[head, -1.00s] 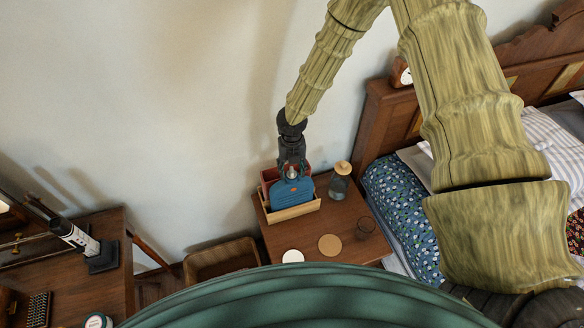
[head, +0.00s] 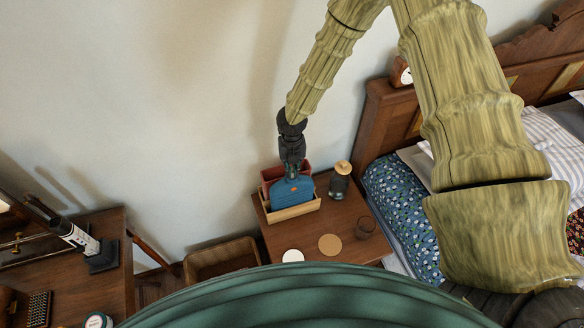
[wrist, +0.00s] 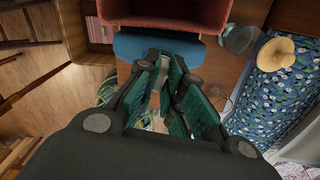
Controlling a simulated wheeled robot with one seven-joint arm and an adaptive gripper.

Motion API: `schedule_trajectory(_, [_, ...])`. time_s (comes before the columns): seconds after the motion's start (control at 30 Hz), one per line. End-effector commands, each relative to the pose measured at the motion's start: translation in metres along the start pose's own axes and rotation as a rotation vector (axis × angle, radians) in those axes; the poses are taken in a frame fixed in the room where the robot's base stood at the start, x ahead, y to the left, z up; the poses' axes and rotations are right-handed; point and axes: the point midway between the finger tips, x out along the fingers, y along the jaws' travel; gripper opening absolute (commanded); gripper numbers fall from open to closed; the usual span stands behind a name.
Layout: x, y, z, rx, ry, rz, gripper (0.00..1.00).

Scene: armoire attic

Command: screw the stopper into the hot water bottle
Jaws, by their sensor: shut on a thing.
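The blue hot water bottle (head: 292,191) stands upright in a light wooden box (head: 293,211) on the nightstand. Its blue body also shows behind the fingers in the wrist view (wrist: 160,47). My gripper (head: 291,177) points down at the top of the bottle, over its neck. In the wrist view my gripper's green-padded fingers (wrist: 163,92) are close together, shut on the stopper. The stopper and the bottle's mouth are hidden by the fingers, so I cannot tell how deep the stopper sits.
A glass jar with a wooden lid (head: 340,182), a drinking glass (head: 365,227), a cork coaster (head: 330,245) and a white disc (head: 293,256) share the nightstand. The bed (head: 405,205) is to the right, the wall behind.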

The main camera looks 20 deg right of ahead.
Motion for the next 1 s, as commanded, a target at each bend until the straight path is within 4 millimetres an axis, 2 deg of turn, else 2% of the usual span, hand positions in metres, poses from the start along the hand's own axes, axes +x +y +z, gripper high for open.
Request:
schedule_trajectory(0.17, [0.0008,-0.0001,0.0002,0.039,-0.001,-0.001,0.0])
schedule_trajectory(0.73, [0.0014,-0.0005,0.0002,0.735,-0.002,-0.001,0.0])
schedule_trajectory(1.0, [0.0006,-0.0004,-0.0001,0.804,0.0,-0.001,0.0])
